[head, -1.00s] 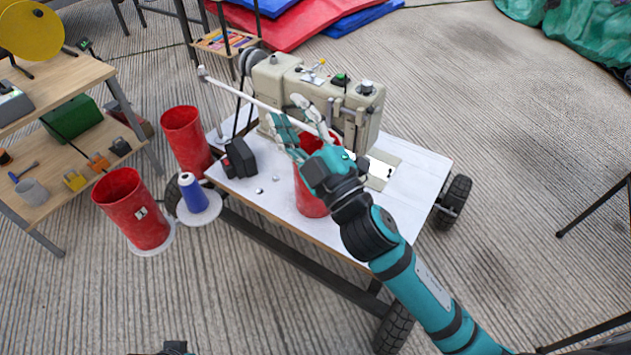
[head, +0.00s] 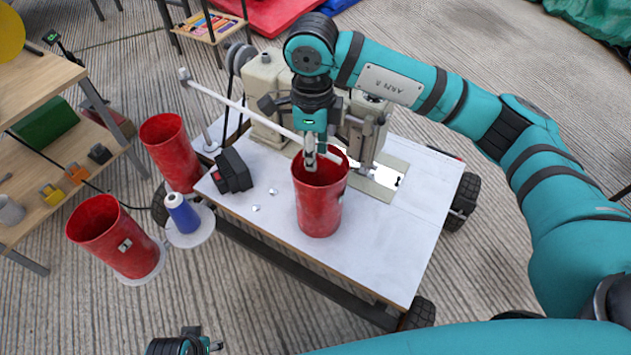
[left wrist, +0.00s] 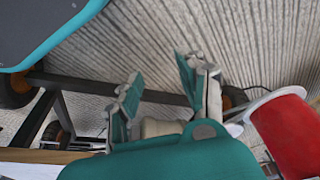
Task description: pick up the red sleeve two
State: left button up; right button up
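Three red sleeves are in the head view; I cannot tell which is sleeve two. One red sleeve (head: 320,205) stands upright on the white table. My right gripper (head: 315,158) points down at its far rim, with a finger over the opening; whether it is closed on the wall is unclear. A second red sleeve (head: 172,152) is left of the table. A third red sleeve (head: 115,240) is nearer, on a white disc. My left gripper is low in the head view (head: 190,343) and open and empty in the left wrist view (left wrist: 165,100), where a red sleeve (left wrist: 290,135) shows at right.
A beige sewing machine (head: 265,95) stands on the wheeled white table (head: 400,235) behind the sleeve. A white rod (head: 235,105) slants across towards it. A black box (head: 232,172) and blue spool (head: 182,213) are left. A wooden shelf (head: 60,180) is far left.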

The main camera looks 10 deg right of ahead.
aim_at(319, 195)
notch_tip(319, 195, down, 17)
jog(key=b, duration=0.2)
jog(key=shift+s+a, duration=0.15)
jog(key=shift+s, duration=0.1)
pick_arm(q)
jog(key=w+v, duration=0.1)
jog(key=v, duration=0.6)
jog(key=shift+r, duration=0.5)
pick_arm(e)
grip_shut()
pick_arm(q)
jog(key=shift+w, duration=0.15)
pick_arm(e)
jog(key=shift+r, duration=0.1)
